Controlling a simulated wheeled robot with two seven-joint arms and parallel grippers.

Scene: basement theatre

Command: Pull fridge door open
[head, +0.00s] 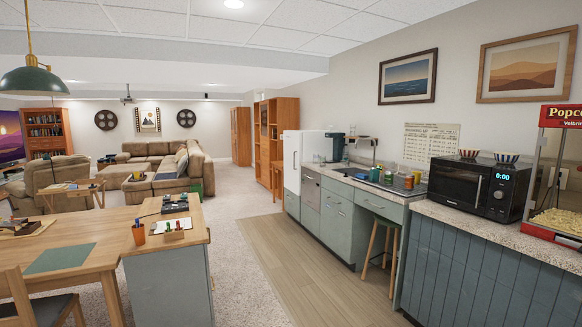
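The white fridge (313,147) stands at the far end of the counter run, right of the picture's middle. Its narrow front faces left toward the aisle, with a dark vertical handle (294,160) on the door (288,152). The door looks closed, though it is small and seen at a steep angle. Neither of my grippers is in view.
A wooden-floored aisle (315,275) runs toward the fridge, with carpet to its left. A blue-grey island (170,290) and wooden table (95,250) stand left. Counter cabinets (337,221), a stool (383,250) and the microwave counter (465,275) line the right.

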